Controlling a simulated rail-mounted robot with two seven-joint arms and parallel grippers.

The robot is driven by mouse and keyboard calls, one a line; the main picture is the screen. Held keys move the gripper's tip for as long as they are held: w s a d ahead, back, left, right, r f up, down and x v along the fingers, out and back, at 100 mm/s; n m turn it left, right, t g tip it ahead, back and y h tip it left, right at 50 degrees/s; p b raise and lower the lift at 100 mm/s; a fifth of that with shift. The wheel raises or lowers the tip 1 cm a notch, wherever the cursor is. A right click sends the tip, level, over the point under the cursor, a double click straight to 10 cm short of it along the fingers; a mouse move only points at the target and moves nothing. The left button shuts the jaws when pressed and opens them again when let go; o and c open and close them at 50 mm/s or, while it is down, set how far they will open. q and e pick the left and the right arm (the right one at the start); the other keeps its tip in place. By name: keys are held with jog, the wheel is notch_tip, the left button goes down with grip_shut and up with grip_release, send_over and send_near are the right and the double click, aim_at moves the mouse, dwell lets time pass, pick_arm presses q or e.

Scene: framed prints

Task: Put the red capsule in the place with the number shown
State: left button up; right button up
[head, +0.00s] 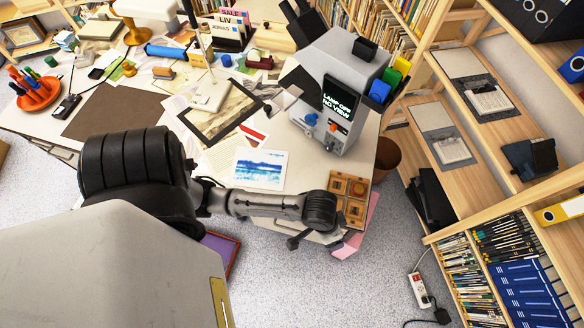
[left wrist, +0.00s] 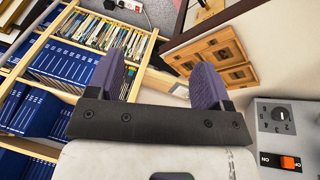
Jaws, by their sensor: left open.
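A grey machine (head: 345,85) stands at the desk's right end. Its dark screen (head: 341,99) reads "LAMP OFF NO VIEW", and I see no number on it. A wooden block with square places (head: 355,207) lies at the desk corner; it also shows in the left wrist view (left wrist: 222,57). A small reddish round spot (head: 358,188) is on it; I cannot tell whether this is the red capsule. My left gripper is open and empty in the left wrist view (left wrist: 158,82), its purple fingers apart, beside the wooden block. My right gripper is not in view.
A blue print (head: 260,170) lies on the desk. Shelves (head: 485,215) stand right.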

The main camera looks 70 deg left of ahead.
pick_arm(q)
jog(key=s+a+r+m+y, duration=0.1)
jog(key=s+a, duration=0.1)
jog(key=s, duration=0.3)
jog(key=s+a+r+m+t, duration=0.1)
jog(key=s+a+r, duration=0.1)
jog(key=s, duration=0.3)
jog(key=shift+a+y, duration=0.25)
jog(key=shift+y, duration=0.15)
jog(key=shift+w, duration=0.1)
dwell(0.3)
